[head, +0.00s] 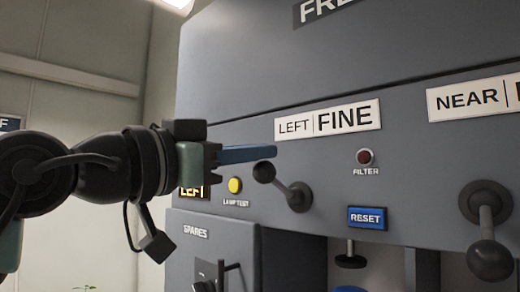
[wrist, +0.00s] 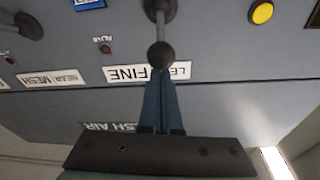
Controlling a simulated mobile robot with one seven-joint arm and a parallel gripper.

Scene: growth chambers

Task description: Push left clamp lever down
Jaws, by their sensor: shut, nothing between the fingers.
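The left clamp lever (head: 281,184) sits under the "LEFT | FINE" label (head: 328,121) on the grey panel. Its dark ball end is up and to the left of its round hub. My gripper (head: 275,152) is shut and empty, its blue fingers pointing right, with the tips just above the ball. In the wrist view, which is upside down, the lever's ball (wrist: 160,55) is right at the tips of my shut fingers (wrist: 161,78) and partly overlaps them. I cannot tell whether they touch.
A second lever (head: 490,259) at right under the "NEAR" label (head: 472,97) hangs ball-down. A yellow lamp-test button (head: 235,185), red filter light (head: 365,157) and blue reset button (head: 367,217) are nearby. A spares box (head: 213,250) stands below. Free space lies before the panel.

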